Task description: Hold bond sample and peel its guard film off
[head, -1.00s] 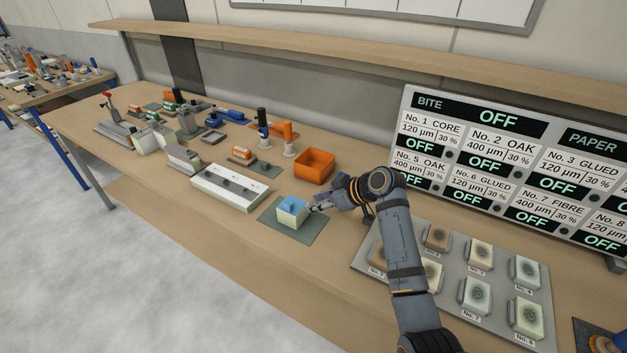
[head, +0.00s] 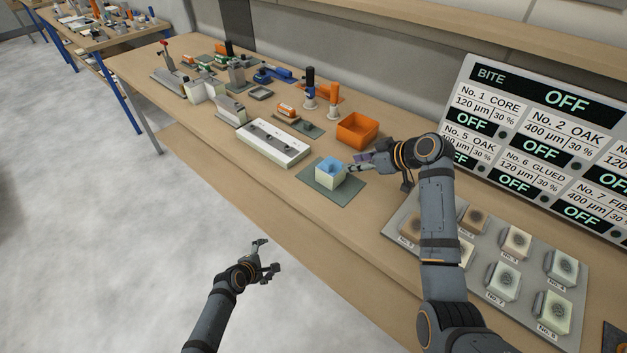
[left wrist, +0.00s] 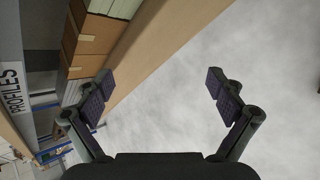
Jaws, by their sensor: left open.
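The bond sample (head: 328,178) is a small pale block with a light blue guard film (head: 331,166) over its top. It sits on a grey-green mat (head: 345,188) on the bench. My right gripper (head: 355,167) is at the block's right side, low and close to it; whether its fingers are shut on the block is too small to tell. My left gripper (head: 270,255) is open and empty, in front of the bench over the floor.
An orange bin (head: 357,131) stands behind the mat. A long white fixture (head: 272,143) lies to its left. A grey tray (head: 480,262) of labelled samples and a display board (head: 545,130) are on the right. Floor in front of the bench is clear.

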